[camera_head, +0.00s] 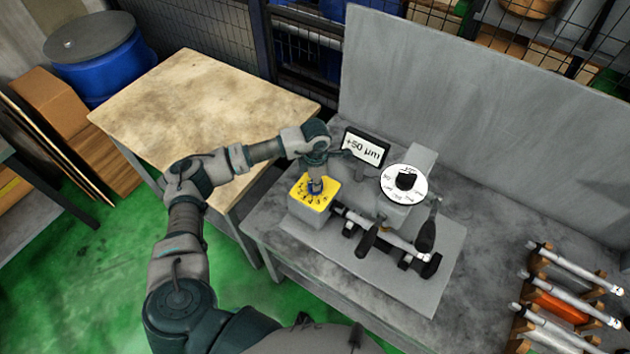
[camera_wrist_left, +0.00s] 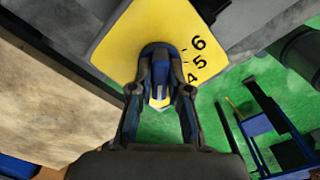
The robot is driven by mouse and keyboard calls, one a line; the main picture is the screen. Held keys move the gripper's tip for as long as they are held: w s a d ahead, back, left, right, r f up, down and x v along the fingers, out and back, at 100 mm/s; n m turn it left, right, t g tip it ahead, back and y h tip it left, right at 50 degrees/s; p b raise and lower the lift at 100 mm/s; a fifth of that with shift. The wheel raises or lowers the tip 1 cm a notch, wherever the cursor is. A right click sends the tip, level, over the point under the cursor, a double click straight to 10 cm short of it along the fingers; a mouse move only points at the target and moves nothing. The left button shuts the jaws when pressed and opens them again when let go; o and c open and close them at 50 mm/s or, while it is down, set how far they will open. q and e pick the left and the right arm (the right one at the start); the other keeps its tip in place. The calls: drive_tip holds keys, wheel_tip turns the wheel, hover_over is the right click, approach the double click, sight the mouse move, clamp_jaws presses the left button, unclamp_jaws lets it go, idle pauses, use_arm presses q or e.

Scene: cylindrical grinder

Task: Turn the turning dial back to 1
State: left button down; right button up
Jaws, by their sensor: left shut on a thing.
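The turning dial sits on a yellow face (camera_head: 322,196) with black numbers, on top of a grey box at the left end of the grinder. My left gripper (camera_head: 316,186) comes down onto it from above. In the left wrist view, my left gripper (camera_wrist_left: 159,95) is shut on the blue knob of the turning dial (camera_wrist_left: 160,62). The numbers 4, 5 and 6 show on the yellow face (camera_wrist_left: 120,50) to the right of the knob. The fingers hide part of the dial, and I cannot tell which number it points to. My right gripper is not in view.
A display reading +50 µm (camera_head: 366,148) stands just behind the dial. A white round dial with a black knob (camera_head: 404,184) is to its right. Shafts on wooden racks (camera_head: 560,300) lie at the lower right. A wooden-topped table (camera_head: 200,110) stands at the left.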

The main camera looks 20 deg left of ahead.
use_arm(q)
drive_tip(key=shift+a+f+m+b, duration=0.1)
drive_tip(key=shift+f+m+b, duration=0.15)
drive_tip(key=shift+m+b, duration=0.65)
drive_tip(key=m+b, duration=0.1)
drive_tip(key=m, duration=0.1)
drive_tip(key=shift+m+b, duration=0.3)
drive_tip(key=shift+b, duration=0.1)
drive_tip(key=shift+a+r+m, duration=0.1)
drive_tip(key=shift+m, duration=0.2)
drive_tip(key=shift+r+m+b, duration=0.15)
drive_tip(key=shift+m+b, duration=0.25)
drive_tip(key=shift+m, duration=0.1)
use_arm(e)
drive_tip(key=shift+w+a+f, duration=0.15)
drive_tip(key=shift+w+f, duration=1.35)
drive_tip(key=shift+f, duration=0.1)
use_arm(q)
drive_tip(key=c, duration=1.1)
unclamp_jaws()
drive_tip(key=shift+a, duration=0.3)
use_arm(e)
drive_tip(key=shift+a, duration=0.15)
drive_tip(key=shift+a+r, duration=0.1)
